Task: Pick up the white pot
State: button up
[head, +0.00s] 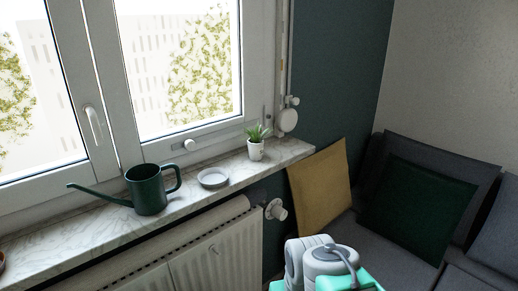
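The white pot (256,151) stands upright on the marble windowsill (207,165), close to its right end, with a small green plant (257,132) in it. Part of my arm, grey-white and teal, shows at the bottom right of the head view, below and to the right of the pot and well apart from it. My gripper's fingers cannot be made out in this view.
A white saucer (213,179) and a dark green watering can (148,190) stand on the sill left of the pot. A window handle (93,125) juts out above. A radiator (215,250) with a valve (276,209) is below. A yellow cushion (322,187) leans right of the sill on a grey sofa.

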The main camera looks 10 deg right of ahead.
aim_at(256, 149)
jog(key=z, duration=1.2)
jog(key=i, duration=0.75)
jog(key=u, duration=2.55)
